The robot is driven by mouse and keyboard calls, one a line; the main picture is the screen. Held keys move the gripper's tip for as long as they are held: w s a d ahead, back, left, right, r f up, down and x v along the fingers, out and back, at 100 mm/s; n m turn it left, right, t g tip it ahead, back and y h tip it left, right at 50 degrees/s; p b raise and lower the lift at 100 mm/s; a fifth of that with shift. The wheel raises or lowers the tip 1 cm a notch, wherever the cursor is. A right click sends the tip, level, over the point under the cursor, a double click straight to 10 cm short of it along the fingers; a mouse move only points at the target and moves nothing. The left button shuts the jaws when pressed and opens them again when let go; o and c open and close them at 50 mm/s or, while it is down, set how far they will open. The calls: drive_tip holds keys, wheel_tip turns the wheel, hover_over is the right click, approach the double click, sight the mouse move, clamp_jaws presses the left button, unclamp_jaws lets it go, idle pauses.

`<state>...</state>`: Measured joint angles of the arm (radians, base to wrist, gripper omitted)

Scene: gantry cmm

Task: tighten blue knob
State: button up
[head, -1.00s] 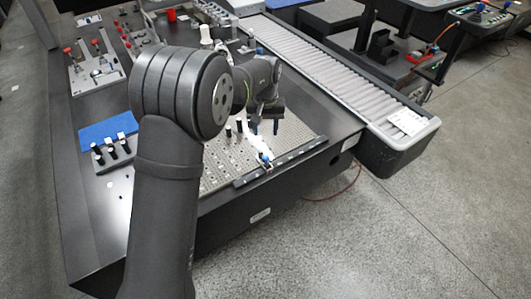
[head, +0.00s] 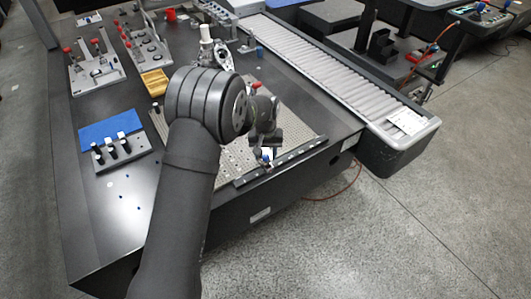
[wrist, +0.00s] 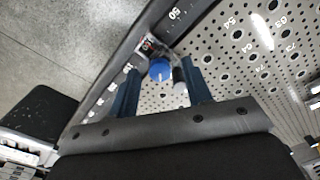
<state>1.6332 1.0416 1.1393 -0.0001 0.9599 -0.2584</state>
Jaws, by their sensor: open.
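The blue knob (wrist: 160,70) shows in the wrist view as a round blue cap beside a numbered dark rail (wrist: 112,82). My gripper (wrist: 160,67) is open, with one dark blue finger to each side of the knob in the picture. I cannot tell whether either finger touches it. A small pale cylinder with a dark end (wrist: 180,80) stands just right of the knob, near the right finger. In the head view, my gripper (head: 266,149) is low over the front edge of the perforated plate (head: 223,165). A small blue spot, likely the knob (head: 266,156), shows there.
The dark rail (head: 285,160) runs along the plate's front edge. A roller conveyor (head: 330,70) lies to the right.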

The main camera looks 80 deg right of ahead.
sight(265, 156)
clamp_jaws()
drive_tip(key=shift+m, duration=2.3)
unclamp_jaws()
wheel_tip(265, 156, up, 18)
drive_tip(key=shift+f, duration=0.25)
